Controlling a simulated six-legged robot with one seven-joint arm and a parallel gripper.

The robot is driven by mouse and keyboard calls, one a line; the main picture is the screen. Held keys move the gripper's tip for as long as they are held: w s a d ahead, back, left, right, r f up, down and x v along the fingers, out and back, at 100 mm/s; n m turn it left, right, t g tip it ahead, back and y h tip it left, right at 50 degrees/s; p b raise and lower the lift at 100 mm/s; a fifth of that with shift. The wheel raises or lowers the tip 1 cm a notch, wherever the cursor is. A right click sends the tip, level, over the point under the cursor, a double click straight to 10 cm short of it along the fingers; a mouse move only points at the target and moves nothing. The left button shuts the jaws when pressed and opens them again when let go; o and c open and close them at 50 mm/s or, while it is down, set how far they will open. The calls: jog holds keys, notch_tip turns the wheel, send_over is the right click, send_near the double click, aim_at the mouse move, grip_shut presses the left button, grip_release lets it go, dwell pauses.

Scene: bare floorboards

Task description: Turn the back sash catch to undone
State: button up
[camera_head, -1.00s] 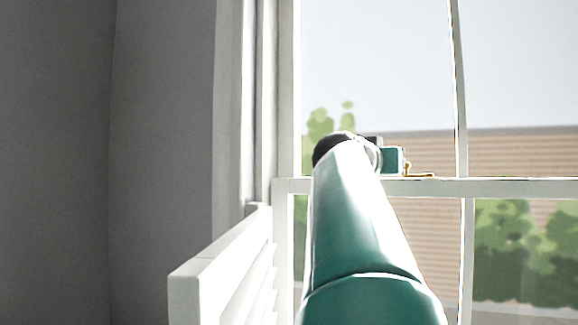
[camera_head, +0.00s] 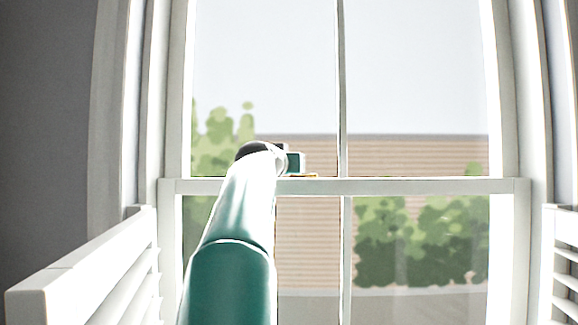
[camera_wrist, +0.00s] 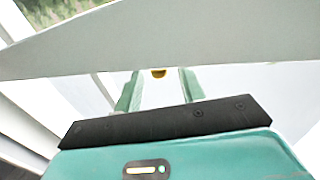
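A brass sash catch (camera_head: 308,175) sits on the white meeting rail (camera_head: 420,186) of the window, mostly hidden behind my gripper (camera_head: 296,162) in the head view. In the wrist view a small brass end of the catch (camera_wrist: 158,73) shows at the rail's edge. It appears between the two green fingers of my gripper (camera_wrist: 160,82), which stand apart with gaps on both sides. I cannot tell whether a finger touches the catch. How far the catch is turned is not clear. Only one catch is in view.
A white louvred shutter (camera_head: 85,268) stands open at the left, close to my arm. Another shutter (camera_head: 566,255) is at the right edge. A vertical glazing bar (camera_head: 342,90) is right of my gripper. The rail to the right is clear.

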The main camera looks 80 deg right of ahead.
grip_shut()
jog(key=shift+w+d+m+g, duration=0.2)
jog(key=shift+m+g, duration=0.2)
jog(key=shift+g, duration=0.2)
jog(key=shift+w+d+m+g, duration=0.1)
jog(key=shift+d+m+g, duration=0.1)
jog(key=shift+m+g, duration=0.3)
grip_release()
